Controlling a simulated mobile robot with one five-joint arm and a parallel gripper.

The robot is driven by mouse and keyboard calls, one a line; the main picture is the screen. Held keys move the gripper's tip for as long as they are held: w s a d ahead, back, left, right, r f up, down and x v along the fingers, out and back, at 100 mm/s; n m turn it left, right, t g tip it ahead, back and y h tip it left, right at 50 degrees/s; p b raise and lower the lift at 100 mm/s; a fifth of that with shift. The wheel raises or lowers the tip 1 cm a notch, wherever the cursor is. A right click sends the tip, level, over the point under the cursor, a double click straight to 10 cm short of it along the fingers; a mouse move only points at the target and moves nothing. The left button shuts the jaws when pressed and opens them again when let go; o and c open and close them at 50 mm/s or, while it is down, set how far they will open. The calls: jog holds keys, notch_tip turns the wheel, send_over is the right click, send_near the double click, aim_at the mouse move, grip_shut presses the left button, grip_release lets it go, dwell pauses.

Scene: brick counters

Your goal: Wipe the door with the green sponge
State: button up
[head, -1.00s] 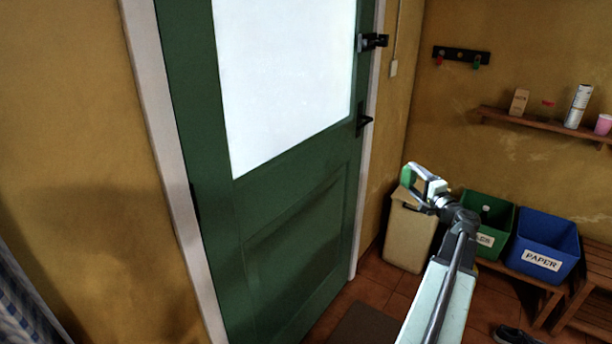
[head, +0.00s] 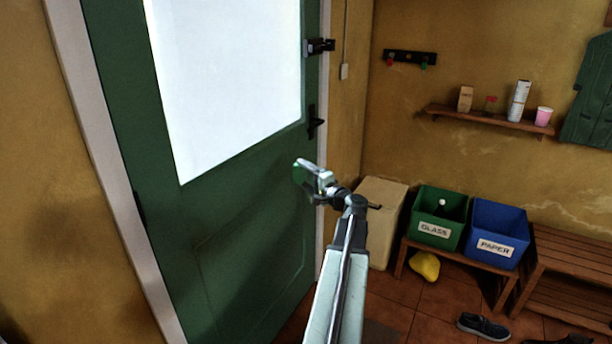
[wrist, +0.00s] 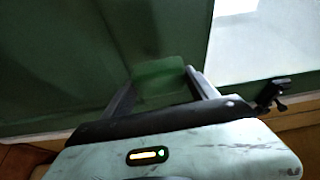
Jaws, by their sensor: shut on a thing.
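The green door (head: 240,235) with a bright glass pane (head: 235,75) stands shut in the left half of the head view. A black handle (head: 315,122) and a black latch (head: 319,47) are at its right edge. My gripper (head: 304,172) is in front of the door, below and left of the handle. It is shut on the green sponge (wrist: 160,72), which lies between the fingers in the wrist view. In the head view the sponge is mostly hidden by the gripper. I cannot tell whether the sponge touches the door.
A cream bin (head: 382,205) stands right of the door. A green glass box (head: 440,205) and a blue paper box (head: 497,225) sit on a low bench. A yellow object (head: 425,266) and a dark shoe (head: 482,326) lie on the floor. A shelf (head: 490,120) holds small items.

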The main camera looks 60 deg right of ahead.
aim_at(293, 173)
jog(key=shift+w, duration=2.9)
jog(key=shift+w, duration=1.05)
jog(key=shift+d, duration=0.2)
